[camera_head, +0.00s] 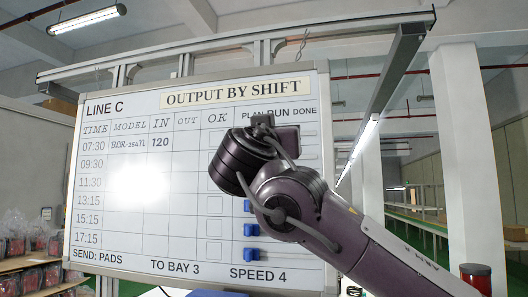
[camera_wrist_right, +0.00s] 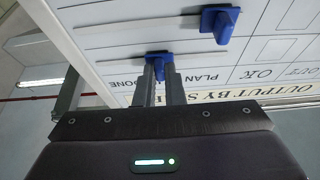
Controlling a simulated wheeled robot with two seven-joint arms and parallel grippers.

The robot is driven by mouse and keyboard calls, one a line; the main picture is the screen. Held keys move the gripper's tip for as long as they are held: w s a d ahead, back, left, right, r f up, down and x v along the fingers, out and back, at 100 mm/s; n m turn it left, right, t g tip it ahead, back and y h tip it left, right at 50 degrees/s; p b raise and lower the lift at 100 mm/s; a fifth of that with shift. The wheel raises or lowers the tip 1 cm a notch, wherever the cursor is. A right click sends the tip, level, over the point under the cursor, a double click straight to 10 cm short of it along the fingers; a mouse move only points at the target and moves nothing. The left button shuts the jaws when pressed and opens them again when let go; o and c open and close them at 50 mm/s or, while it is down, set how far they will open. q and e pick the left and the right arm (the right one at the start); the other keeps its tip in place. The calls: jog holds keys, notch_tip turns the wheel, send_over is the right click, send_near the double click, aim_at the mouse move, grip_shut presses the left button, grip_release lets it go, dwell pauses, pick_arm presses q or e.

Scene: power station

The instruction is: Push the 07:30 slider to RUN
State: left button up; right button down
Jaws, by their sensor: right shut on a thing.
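The whiteboard (camera_head: 140,185) titled OUTPUT BY SHIFT stands in front of me, with the 07:30 row at the top. My right arm covers the upper PLAN/RUN/DONE area in the head view. In the right wrist view, which shows the board upside down, my right gripper (camera_wrist_right: 160,72) is shut on the blue 07:30 slider (camera_wrist_right: 157,56), in the row closest to the headings. The slider sits between the PLAN (camera_wrist_right: 210,78) and DONE (camera_wrist_right: 130,84) headings; the fingers hide the RUN heading there. The 09:30 slider (camera_wrist_right: 220,24) sits farther toward PLAN. My left gripper is not in view.
Several lower blue sliders (camera_head: 251,230) show left of my right arm in the head view. A metal frame (camera_head: 385,85) runs above and right of the board. Shelves with bagged goods (camera_head: 22,240) stand at the left, and a pillar (camera_head: 465,150) at the right.

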jog(key=c, duration=1.5)
grip_release()
jog(key=b+v, duration=0.4)
jog(key=v, duration=0.3)
jog(key=shift+s+f, duration=0.15)
jog(key=shift+s, duration=0.25)
jog(key=shift+a, duration=0.15)
